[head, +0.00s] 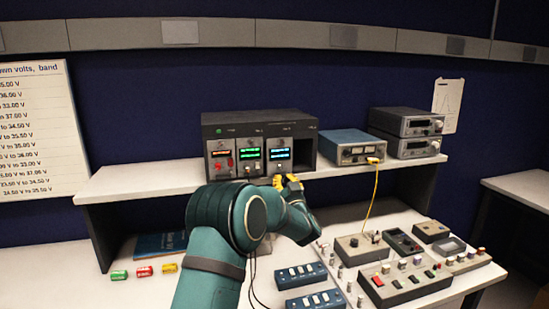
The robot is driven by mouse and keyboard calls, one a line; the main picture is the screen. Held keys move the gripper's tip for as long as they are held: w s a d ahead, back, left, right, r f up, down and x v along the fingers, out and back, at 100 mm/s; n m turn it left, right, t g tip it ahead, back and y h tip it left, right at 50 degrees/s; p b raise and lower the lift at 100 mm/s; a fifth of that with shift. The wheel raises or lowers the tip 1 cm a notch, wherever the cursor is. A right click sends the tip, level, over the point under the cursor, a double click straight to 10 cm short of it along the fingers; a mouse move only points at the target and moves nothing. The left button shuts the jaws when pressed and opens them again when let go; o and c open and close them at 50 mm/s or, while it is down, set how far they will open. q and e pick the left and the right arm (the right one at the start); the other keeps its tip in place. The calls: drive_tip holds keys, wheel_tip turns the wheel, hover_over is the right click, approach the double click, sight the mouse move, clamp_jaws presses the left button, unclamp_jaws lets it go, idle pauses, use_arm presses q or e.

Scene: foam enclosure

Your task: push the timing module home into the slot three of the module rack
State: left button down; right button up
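The dark module rack (258,118) stands on the raised shelf. Three grey-fronted modules fill its bays from the left, the first with an orange display (221,153), the second with a green one (249,153). The third module (279,153) has a blue-lit display. I cannot read which is the timing module, nor tell whether the third sits fully flush. The bay at the far right (305,150) is dark and empty. My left gripper (288,181), with yellow fingers, is just below and in front of the third module; its grip and any contact are unclear. My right gripper is out of view.
A blue meter box (352,144) with a yellow cable (373,190) and two stacked grey instruments (407,133) stand right of the rack. My teal arm covers the shelf edge.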

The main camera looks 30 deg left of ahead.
use_arm(q)
drive_tip(key=shift+w+a, duration=0.35)
drive_tip(key=shift+a, duration=0.1)
drive_tip(key=shift+w+a, duration=0.45)
drive_tip(key=shift+a, duration=0.1)
drive_tip(key=shift+w+a, duration=0.1)
drive_tip(key=shift+r, duration=0.1)
